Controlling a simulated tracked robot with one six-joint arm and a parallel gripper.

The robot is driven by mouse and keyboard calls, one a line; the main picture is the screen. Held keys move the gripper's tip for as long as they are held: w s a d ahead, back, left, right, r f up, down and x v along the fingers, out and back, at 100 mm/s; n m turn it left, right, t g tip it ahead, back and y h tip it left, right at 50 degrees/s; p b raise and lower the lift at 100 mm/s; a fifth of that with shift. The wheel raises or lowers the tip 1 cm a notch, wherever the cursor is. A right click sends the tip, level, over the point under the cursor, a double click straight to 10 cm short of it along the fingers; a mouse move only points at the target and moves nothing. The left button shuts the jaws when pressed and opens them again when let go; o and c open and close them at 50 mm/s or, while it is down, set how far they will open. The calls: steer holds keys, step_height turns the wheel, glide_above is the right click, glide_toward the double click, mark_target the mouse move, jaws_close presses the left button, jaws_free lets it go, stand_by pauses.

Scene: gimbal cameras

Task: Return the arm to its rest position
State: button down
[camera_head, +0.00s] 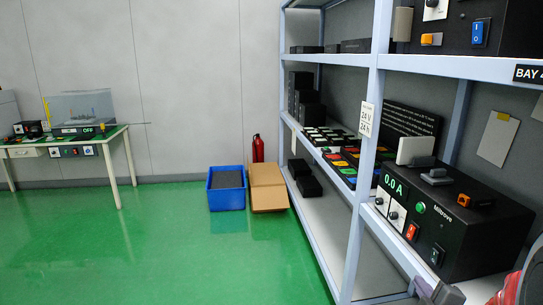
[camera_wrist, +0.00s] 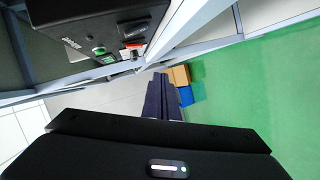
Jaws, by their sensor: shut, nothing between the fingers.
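My gripper (camera_wrist: 161,98) shows in the wrist view as dark fingers closed together, with nothing between them. Its dark wrist housing fills the bottom of that view. In the head view, dark and red parts of my arm (camera_head: 530,285) show at the lower right corner; the fingertips cannot be made out clearly there. The black Milrove power unit (camera_head: 455,222) stands on the shelf at right, reading 0.0 A. It also shows in the wrist view (camera_wrist: 90,25), at the upper left, apart from my fingers.
The metal shelving (camera_head: 345,255) runs along the right side, close to my arm. A blue bin (camera_head: 227,198), a cardboard box (camera_head: 267,195) and a red extinguisher (camera_head: 258,149) stand by the back wall. A table (camera_head: 110,135) is at left. The green floor (camera_head: 150,260) between is clear.

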steer(key=s+a+r+m+g+y, duration=0.1)
steer(key=s+a+r+m+g, duration=0.2)
steer(key=s+a, duration=0.4)
steer(key=s+a+r+m+g+y, duration=0.1)
steer(key=s+a+r+m+g, duration=0.2)
steer(key=s+a+m, duration=0.2)
steer(key=s+a+r+m+g, duration=0.2)
steer(key=s+a+r+m, duration=0.1)
steer(key=s+a, duration=0.8)
steer(key=shift+a+r+m+g+y, duration=0.4)
steer(key=shift+a+m, duration=0.1)
steer(key=shift+a, duration=0.25)
steer(key=shift+s, duration=0.15)
